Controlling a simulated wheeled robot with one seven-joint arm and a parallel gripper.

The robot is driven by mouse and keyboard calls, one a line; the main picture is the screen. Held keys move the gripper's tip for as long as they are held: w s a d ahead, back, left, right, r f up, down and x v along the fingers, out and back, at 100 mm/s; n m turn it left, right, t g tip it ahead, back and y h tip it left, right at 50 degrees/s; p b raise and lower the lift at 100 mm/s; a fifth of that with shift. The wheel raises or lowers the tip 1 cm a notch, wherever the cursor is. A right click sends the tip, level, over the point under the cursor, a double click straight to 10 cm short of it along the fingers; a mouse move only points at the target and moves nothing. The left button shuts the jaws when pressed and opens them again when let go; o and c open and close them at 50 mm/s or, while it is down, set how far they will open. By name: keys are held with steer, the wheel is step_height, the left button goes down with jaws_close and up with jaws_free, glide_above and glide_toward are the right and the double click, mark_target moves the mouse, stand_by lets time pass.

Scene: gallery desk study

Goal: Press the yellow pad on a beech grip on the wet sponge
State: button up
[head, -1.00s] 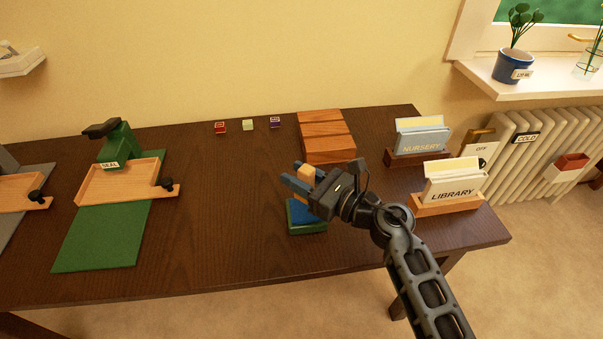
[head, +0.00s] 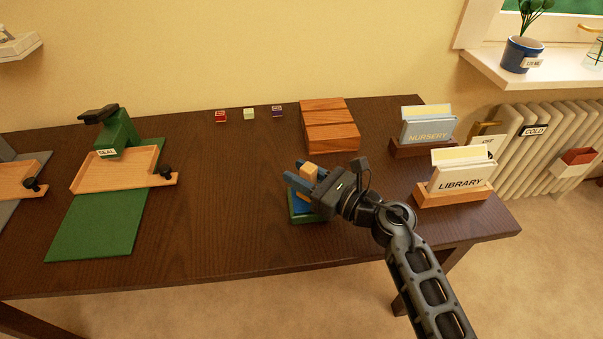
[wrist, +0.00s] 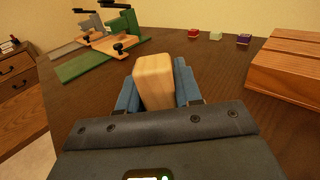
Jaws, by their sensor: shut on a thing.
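My gripper (head: 304,180) is shut on the beech grip (head: 309,171) of the pad, over the green dish near the desk's front edge. The beech block also stands between the blue fingers in the wrist view (wrist: 153,81). The yellow pad face under the grip is hidden by the fingers. The wet sponge (head: 298,205) shows as a blue surface in the green dish (head: 307,217), right below the gripper. The gripper looks low over the sponge; I cannot tell whether the pad touches it.
A green seal press (head: 117,135) with a wooden tray (head: 120,172) and green mat (head: 97,228) stands at left. A wooden box (head: 330,132) lies behind the gripper. Nursery (head: 428,128) and Library (head: 460,180) card holders stand at right. Small coloured blocks (head: 249,114) sit at the back.

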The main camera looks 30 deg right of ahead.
steer(key=shift+f+b, duration=0.5)
steer(key=shift+f, duration=0.1)
stand_by(1.5)
step_height(320, 180, up, 7)
steer(key=p, duration=0.6)
steer(key=shift+r, duration=0.15)
